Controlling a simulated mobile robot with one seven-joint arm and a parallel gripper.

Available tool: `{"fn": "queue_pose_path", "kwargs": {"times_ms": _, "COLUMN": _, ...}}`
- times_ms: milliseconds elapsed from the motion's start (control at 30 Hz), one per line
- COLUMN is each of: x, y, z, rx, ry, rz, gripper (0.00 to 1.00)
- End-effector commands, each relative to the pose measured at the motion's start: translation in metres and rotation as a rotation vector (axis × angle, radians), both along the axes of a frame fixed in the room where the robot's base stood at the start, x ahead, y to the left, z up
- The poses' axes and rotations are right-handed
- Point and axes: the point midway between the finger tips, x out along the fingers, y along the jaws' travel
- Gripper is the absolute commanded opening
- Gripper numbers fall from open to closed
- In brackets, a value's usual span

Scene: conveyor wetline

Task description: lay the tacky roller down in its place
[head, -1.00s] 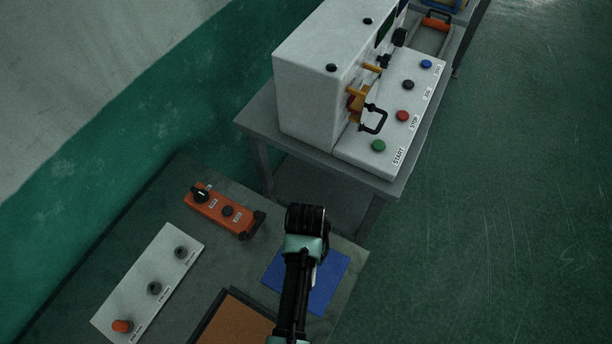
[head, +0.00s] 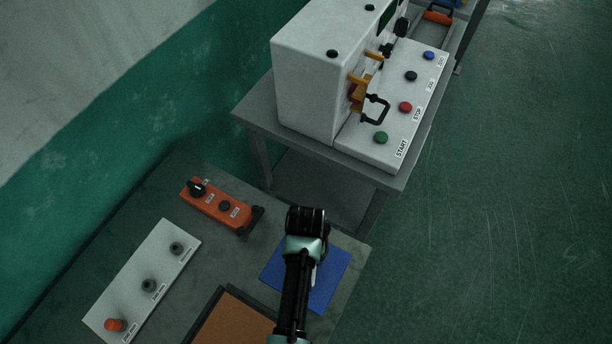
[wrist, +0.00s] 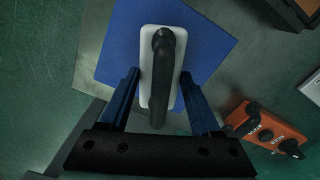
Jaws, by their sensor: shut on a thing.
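In the wrist view my gripper (wrist: 159,76) has two blue fingers, shut on the tacky roller. The tacky roller (wrist: 148,75) shows as a white, rounded oblong body with a black handle (wrist: 163,60) running along its middle. It is over a blue mat (wrist: 118,40), which also lies near the table's corner in the head view (head: 335,263). Whether the roller touches the mat, I cannot tell. In the head view my arm covers part of the mat and hides the gripper and most or all of the roller.
An orange control box (head: 222,206) with black knobs lies on the table, left of my arm. A white panel (head: 140,280) with knobs is farther left. A brown board (head: 232,322) is at the bottom. A white machine (head: 320,95) with coloured buttons stands on another table behind.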

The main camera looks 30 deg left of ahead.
Motion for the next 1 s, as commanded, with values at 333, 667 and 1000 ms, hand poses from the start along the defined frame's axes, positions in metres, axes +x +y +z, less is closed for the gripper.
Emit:
{"fn": "queue_pose_path", "kwargs": {"times_ms": 333, "x": 0.0006, "y": 0.0001, "z": -0.0076, "rx": 0.000, "ry": -0.001, "rz": 0.000, "gripper": 0.00}}
{"fn": "queue_pose_path", "kwargs": {"times_ms": 667, "x": 0.0006, "y": 0.0002, "z": -0.0094, "rx": 0.000, "ry": -0.001, "rz": 0.000, "gripper": 0.97}}
{"fn": "queue_pose_path", "kwargs": {"times_ms": 1000, "x": -0.0001, "y": 0.0000, "z": -0.0087, "rx": 0.000, "ry": 0.000, "rz": 0.000, "gripper": 0.99}}
